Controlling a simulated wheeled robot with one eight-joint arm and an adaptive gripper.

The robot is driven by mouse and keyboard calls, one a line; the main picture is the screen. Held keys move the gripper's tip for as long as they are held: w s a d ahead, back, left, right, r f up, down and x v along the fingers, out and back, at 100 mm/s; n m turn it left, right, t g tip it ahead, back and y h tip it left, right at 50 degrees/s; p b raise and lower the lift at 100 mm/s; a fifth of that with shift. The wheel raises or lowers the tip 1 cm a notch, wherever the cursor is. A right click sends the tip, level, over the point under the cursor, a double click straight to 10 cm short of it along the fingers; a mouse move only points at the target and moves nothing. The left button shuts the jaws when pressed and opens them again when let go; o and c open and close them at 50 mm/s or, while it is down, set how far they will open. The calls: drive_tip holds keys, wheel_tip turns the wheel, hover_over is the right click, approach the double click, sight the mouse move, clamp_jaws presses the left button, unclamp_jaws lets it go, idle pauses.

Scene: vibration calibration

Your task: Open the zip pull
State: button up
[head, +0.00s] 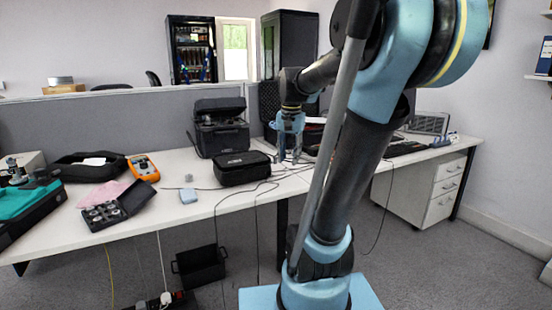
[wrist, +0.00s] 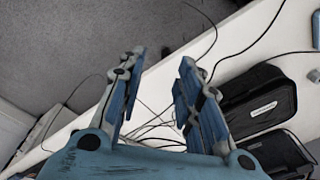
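My gripper (head: 289,156) is above the desk just right of this case, pointing down.
A black open-lidded box (head: 221,138) stands behind the case. Black cables (head: 262,187) run over the desk and hang off its front edge. An orange multimeter (head: 144,168), a black bag (head: 88,166) and a teal-lined case (head: 28,212) lie to the left. A partition (head: 130,118) bounds the back.

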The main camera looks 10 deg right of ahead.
drive_tip(key=w+r+m, duration=0.2)
drive_tip(key=w+r, duration=0.1)
drive_tip(key=w, duration=0.4)
drive_tip(key=w+r+m, duration=0.2)
drive_tip(key=w+r, duration=0.1)
drive_tip(key=w, duration=0.4)
drive_tip(key=m+g, duration=0.1)
drive_tip(key=m, duration=0.3)
hover_over(274, 161)
drive_tip(key=w+d, duration=0.1)
drive_tip(key=d, duration=0.1)
drive_tip(key=f, duration=1.6)
drive_tip(key=shift+a+f, duration=0.1)
drive_tip(key=shift+a, duration=0.15)
clamp_jaws()
